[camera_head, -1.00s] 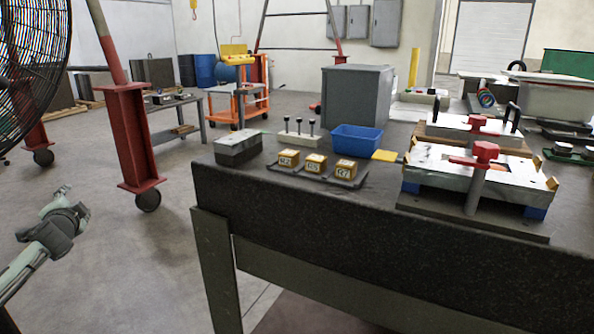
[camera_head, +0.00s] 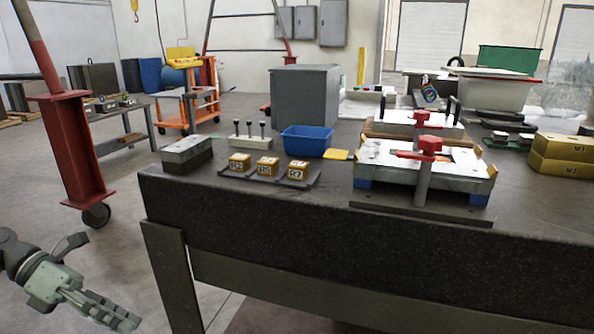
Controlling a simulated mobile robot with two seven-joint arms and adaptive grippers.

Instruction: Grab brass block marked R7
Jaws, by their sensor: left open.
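Three small brass blocks stand in a row on a dark flat tray (camera_head: 262,180) near the front edge of the table. The block marked R7 (camera_head: 296,174) is the rightmost. The block marked R5 (camera_head: 266,168) is in the middle, and the left one (camera_head: 239,164) seems to read R3. My left gripper (camera_head: 118,318) is at the lower left, off the table's left end, below the tabletop and well away from the blocks. It is open and empty. My right gripper does not show.
The dark table (camera_head: 340,210) holds a blue bin (camera_head: 306,141) behind the blocks, a grey block (camera_head: 187,154) at left and a mould base with a red-handled clamp (camera_head: 428,147) at right. Yellow blocks (camera_head: 560,155) lie at far right. Bare tabletop lies before the tray.

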